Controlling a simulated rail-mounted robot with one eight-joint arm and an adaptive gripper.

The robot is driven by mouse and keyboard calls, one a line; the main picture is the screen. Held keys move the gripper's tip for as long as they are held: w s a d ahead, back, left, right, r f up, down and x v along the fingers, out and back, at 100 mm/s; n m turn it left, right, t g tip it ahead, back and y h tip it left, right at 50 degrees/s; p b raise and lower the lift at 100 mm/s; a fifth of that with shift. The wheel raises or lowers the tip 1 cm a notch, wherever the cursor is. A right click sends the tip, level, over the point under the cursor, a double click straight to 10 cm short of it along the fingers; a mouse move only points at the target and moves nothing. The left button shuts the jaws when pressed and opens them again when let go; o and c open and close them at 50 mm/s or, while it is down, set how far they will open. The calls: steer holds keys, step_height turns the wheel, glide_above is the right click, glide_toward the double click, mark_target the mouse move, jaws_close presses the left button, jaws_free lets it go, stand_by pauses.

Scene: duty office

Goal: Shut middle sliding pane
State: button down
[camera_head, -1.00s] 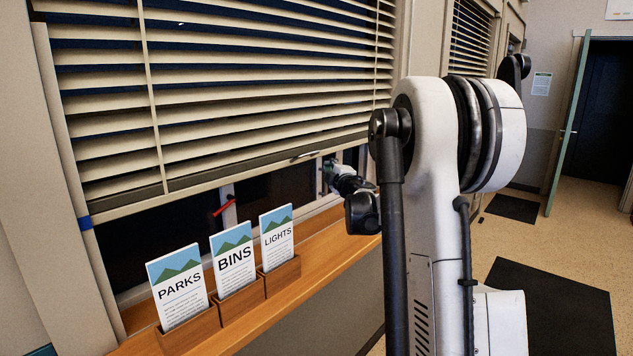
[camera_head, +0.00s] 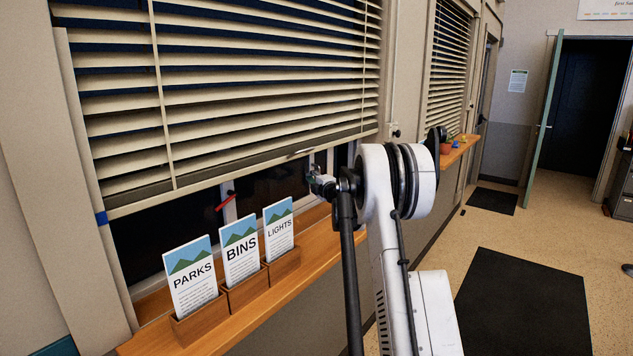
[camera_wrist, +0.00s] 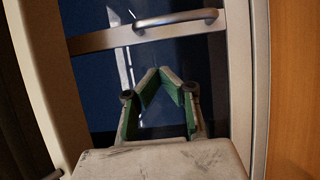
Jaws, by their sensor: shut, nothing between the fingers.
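The sliding window shows below the blind as dark glass between pale upright frame bars. A glass pane (camera_head: 272,190) lies between the bar with a red handle (camera_head: 226,201) and the bar by my gripper. I cannot tell for certain which pane is the middle one. My gripper (camera_head: 316,180) is at the window, just below the blind's lower edge, and its fingers are small there. In the wrist view my gripper (camera_wrist: 161,72) has its green-lined fingertips together with nothing between them, in front of dark glass. A silver bar handle (camera_wrist: 176,19) on a pale frame bar (camera_wrist: 100,40) lies beyond the fingertips, apart from them.
A slatted blind (camera_head: 240,90) covers the upper window. Three leaflet holders marked PARKS (camera_head: 192,283), BINS (camera_head: 240,253) and LIGHTS (camera_head: 279,232) stand on the wooden sill (camera_head: 290,285).

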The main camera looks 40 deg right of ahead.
steer(key=shift+x, duration=0.85)
steer(key=shift+d+p, duration=0.4)
steer(key=shift+d, duration=1.5)
